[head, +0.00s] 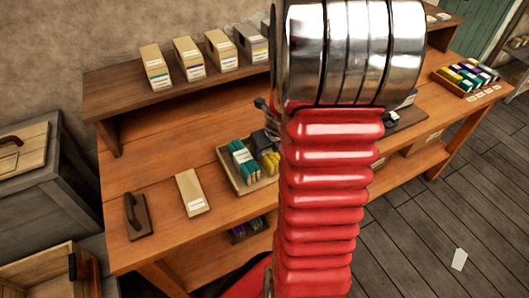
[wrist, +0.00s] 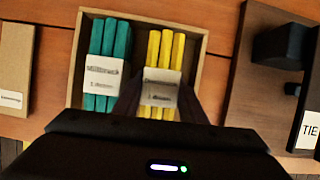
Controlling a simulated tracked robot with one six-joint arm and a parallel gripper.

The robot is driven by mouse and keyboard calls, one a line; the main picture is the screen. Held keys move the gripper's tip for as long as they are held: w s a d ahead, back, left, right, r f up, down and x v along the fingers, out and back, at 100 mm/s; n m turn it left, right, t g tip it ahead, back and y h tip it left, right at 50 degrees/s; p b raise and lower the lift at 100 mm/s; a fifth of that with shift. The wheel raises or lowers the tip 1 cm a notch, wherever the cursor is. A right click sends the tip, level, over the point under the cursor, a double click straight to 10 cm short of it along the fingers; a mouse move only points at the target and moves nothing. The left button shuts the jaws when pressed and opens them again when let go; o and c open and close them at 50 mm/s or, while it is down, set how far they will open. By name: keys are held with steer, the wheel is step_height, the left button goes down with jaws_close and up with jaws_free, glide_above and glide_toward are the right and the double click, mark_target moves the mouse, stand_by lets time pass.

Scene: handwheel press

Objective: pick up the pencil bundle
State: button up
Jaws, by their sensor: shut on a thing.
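Two pencil bundles with white paper bands lie in a shallow wooden tray (wrist: 201,62) on the workbench. The teal bundle (wrist: 108,45) is on the left and the yellow bundle (wrist: 164,48) on the right. My gripper (wrist: 158,98) is shut on the yellow bundle, with a dark finger on each side of its band. I cannot tell whether the bundle is lifted off the tray floor. In the head view, the teal bundle (head: 243,160) shows clearly, and the yellow bundle (head: 270,161) is partly hidden by my red arm.
A flat wooden box (head: 191,192) and a dark handled block (head: 137,216) are left of the tray. To its right in the wrist view is a dark board (wrist: 250,105) with a black fixture. Labelled cartons (head: 188,58) line the shelf behind. Coloured bundles (head: 466,76) sit far right.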

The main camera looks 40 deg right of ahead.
step_height(320, 180, up, 10)
steer(key=shift+f, duration=0.1)
stand_by(0.4)
steer(key=shift+s, duration=0.1)
stand_by(0.5)
